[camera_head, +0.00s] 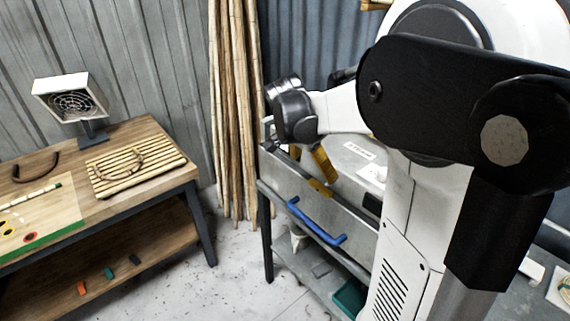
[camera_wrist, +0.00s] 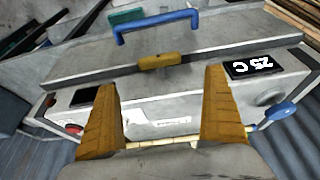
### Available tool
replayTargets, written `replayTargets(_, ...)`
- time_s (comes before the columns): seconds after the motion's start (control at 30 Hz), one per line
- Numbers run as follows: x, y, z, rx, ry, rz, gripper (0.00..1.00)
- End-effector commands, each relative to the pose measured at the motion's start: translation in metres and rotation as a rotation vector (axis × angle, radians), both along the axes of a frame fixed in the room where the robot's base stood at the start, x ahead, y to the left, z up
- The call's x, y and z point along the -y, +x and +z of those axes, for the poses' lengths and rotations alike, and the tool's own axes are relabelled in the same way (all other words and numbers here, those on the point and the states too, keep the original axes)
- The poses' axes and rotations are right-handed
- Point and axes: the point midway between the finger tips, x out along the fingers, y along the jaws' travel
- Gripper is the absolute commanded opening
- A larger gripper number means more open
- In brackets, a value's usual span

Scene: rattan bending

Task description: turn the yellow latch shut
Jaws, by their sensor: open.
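The yellow latch (camera_wrist: 160,62) is a short block at the front edge of the grey metal box's lid, below the blue handle (camera_wrist: 158,20) in the wrist view. In the head view the latch (camera_head: 320,188) sits on the box's long edge above the blue handle (camera_head: 315,222). My gripper (camera_wrist: 163,80) is open, with its two orange-brown fingers apart and nothing between them. The fingers point toward the latch, one to each side of it in the wrist view, and appear short of it. In the head view a finger (camera_head: 324,163) shows just above the latch.
The metal box (camera_head: 345,213) stands on a dark-framed stand. A display (camera_wrist: 253,65), a blue knob (camera_wrist: 282,110) and a red button (camera_wrist: 72,128) are on it. Bamboo poles (camera_head: 235,110) lean on the wall. A wooden workbench (camera_head: 140,133) stands left, with floor between.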

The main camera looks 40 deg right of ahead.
Motion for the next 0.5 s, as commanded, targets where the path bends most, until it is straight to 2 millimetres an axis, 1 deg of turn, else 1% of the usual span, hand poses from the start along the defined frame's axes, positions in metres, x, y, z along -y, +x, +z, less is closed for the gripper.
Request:
replayTargets(0.3,0.022,0.002,-0.058,0.001,0.0,0.001,1.0)
replayTargets(0.4,0.029,0.002,-0.074,0.0,0.0,0.003,1.0)
replayTargets(0.5,0.034,0.002,-0.085,0.001,0.0,0.004,1.0)
